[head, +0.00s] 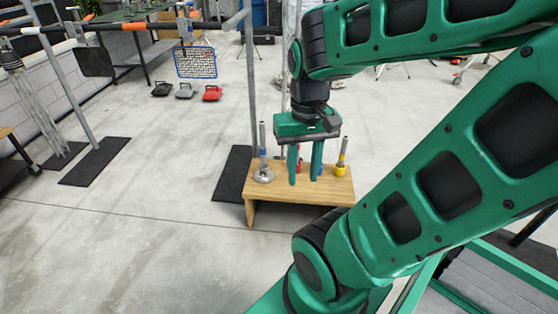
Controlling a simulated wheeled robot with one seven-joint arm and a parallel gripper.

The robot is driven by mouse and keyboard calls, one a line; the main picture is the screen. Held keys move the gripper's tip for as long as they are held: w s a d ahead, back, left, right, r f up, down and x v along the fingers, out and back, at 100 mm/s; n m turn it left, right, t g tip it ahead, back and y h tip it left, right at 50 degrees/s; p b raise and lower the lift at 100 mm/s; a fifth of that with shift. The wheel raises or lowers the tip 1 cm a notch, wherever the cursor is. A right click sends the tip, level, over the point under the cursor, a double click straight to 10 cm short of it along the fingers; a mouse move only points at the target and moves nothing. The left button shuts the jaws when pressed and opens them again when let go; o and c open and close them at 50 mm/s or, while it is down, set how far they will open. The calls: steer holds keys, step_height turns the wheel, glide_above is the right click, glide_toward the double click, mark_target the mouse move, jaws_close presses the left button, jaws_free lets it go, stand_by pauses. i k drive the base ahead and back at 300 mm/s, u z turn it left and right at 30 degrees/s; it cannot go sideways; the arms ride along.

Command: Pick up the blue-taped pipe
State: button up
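A grey upright pipe (262,135) with a blue band (263,153) stands on a round metal base at the left end of a low wooden bench (285,190). My gripper (304,172) points down over the bench's middle, between these two pipes. Its two green fingers are apart, with no held thing visible between them. A small red item (299,165) and a bit of blue show behind the fingers, mostly hidden. I cannot tell the gripper's exact height above the bench.
A metal stand post rises just behind the bench, over a black mat (232,175). My arm covers the right side. Another mat (96,161) lies at left under a stand.

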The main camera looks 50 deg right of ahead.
mark_target(263, 130)
steer(key=k, duration=1.2)
steer(key=z, duration=1.1)
steer(key=i, duration=2)
steer(key=u, duration=0.05)
